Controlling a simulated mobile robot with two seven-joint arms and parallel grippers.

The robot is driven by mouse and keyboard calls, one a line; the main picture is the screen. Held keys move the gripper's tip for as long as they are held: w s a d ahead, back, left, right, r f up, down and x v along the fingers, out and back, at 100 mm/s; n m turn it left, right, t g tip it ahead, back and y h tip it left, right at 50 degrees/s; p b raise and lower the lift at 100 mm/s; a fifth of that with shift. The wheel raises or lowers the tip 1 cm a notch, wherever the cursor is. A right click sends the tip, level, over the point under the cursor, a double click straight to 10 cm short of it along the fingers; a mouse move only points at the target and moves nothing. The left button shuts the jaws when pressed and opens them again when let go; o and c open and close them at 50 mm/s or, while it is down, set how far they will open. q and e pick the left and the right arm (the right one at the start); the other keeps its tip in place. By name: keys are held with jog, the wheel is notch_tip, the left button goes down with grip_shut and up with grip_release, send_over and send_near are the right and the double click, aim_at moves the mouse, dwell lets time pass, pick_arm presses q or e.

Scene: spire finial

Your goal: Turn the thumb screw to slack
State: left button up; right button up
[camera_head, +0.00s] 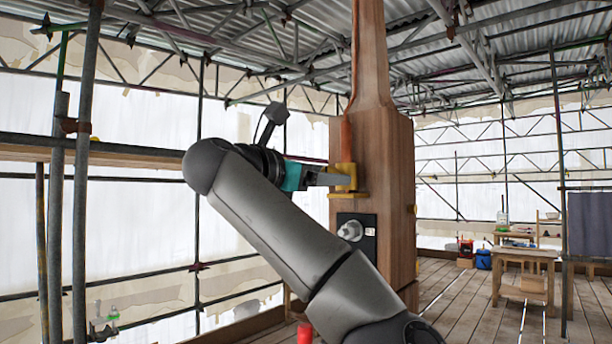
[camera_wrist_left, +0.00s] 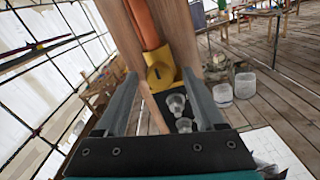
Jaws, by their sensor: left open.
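A tall wooden spire post (camera_head: 385,150) stands in front of me. A yellow bracket (camera_head: 345,172) is on its left side, around the lower end of an orange-brown pipe (camera_head: 346,135). Below it a dark plate with a pale grey knob (camera_head: 350,231) is on the post; I cannot tell for sure which part is the thumb screw. My left gripper (camera_head: 343,179) is open, its fingers pointing at the bracket. In the left wrist view the bracket (camera_wrist_left: 160,70) lies beyond and between the open fingertips (camera_wrist_left: 159,76), and pale round parts (camera_wrist_left: 177,104) show on the dark plate. Contact cannot be told.
Scaffold poles (camera_head: 82,170) stand on the left. A wooden bench (camera_head: 523,262) and a blue bucket (camera_head: 483,259) stand on the plank floor (camera_head: 455,300) at the right. In the left wrist view several pale containers (camera_wrist_left: 245,86) stand on the floor.

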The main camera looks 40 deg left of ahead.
pick_arm(q)
jog(key=s+a+b, duration=0.1)
jog(key=s+b, duration=0.8)
jog(key=s, duration=0.6)
dwell(0.5)
jog(key=shift+a, duration=0.1)
